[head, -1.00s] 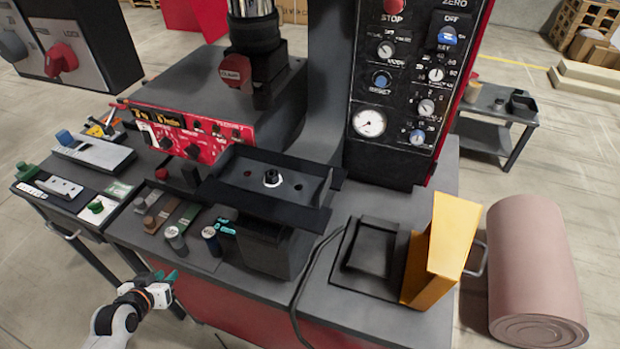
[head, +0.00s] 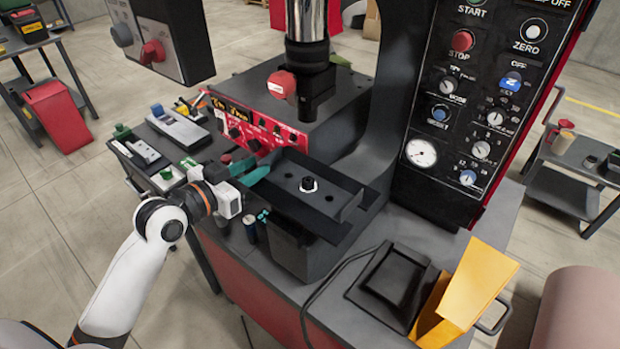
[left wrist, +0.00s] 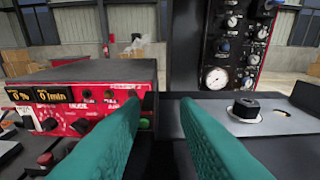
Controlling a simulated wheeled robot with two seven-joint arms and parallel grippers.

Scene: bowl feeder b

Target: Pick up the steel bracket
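A flat grey plate with holes (head: 291,185), which looks like the steel bracket, lies in a dark channel-shaped fixture (head: 335,232) on the machine's front. A dark round knob or bolt head (head: 309,184) stands at its middle. The plate also shows at the right in the left wrist view (left wrist: 213,108). My left gripper (head: 252,170) is at the fixture's left end. Its teal fingers are apart with nothing between them in the left wrist view (left wrist: 162,105). I cannot tell whether they touch the fixture. My right gripper is not in view.
A steel column (head: 307,30) with a dark head hangs behind the fixture. The red control box (head: 240,125) is behind my left gripper. A dial panel (head: 455,140) rises at the right. A black tray (head: 392,280) and a yellow bin (head: 474,290) stand at the front right.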

